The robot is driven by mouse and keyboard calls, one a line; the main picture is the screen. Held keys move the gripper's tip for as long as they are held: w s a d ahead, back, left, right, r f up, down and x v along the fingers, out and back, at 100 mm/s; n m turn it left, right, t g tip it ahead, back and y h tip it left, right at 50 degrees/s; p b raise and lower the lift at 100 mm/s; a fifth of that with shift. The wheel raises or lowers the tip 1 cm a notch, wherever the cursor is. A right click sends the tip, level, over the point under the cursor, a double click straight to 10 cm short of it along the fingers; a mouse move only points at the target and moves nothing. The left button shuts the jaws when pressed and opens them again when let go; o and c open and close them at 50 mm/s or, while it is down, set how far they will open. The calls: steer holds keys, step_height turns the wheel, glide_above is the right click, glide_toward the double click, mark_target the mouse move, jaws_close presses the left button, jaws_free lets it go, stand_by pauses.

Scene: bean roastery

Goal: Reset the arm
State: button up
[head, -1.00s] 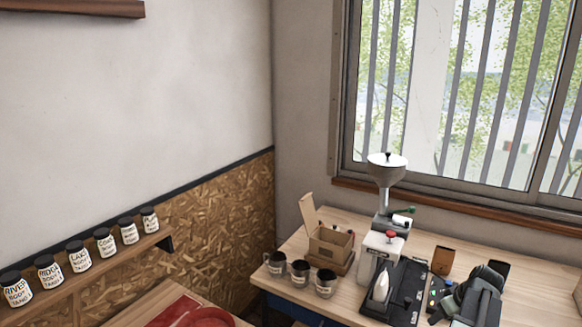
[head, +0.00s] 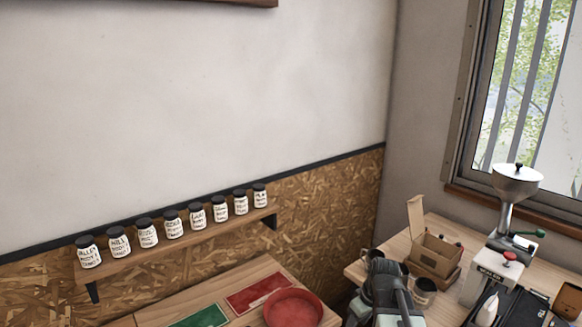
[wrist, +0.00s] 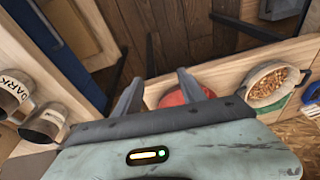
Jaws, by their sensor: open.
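My gripper shows in the wrist view (wrist: 158,84) with its two grey fingers spread apart and nothing between them. A red round dish lies partly hidden behind the gripper there (wrist: 185,94). In the head view my grey-green arm end (head: 385,295) stands at the bottom, in front of the right-hand table's near-left corner. It covers part of the mugs there. I cannot make out its fingertips in that view.
The head view has a red dish (head: 293,308), green mat (head: 200,317) and red mat (head: 257,292) on the left table. Labelled jars line a wall shelf (head: 180,240). A cardboard box (head: 436,254) and grinder (head: 497,270) stand right. The wrist view shows a bean bowl (wrist: 268,83) and mugs (wrist: 42,126).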

steer(key=s+a+m+g+h, duration=0.1)
steer(key=s+a+m, duration=0.5)
steer(key=shift+s+a+f+g+h, duration=0.2)
steer(key=shift+s+f+g+h, duration=0.1)
steer(key=shift+f+g, duration=0.15)
steer(key=shift+c, duration=1.2)
steer(key=shift+d, duration=0.1)
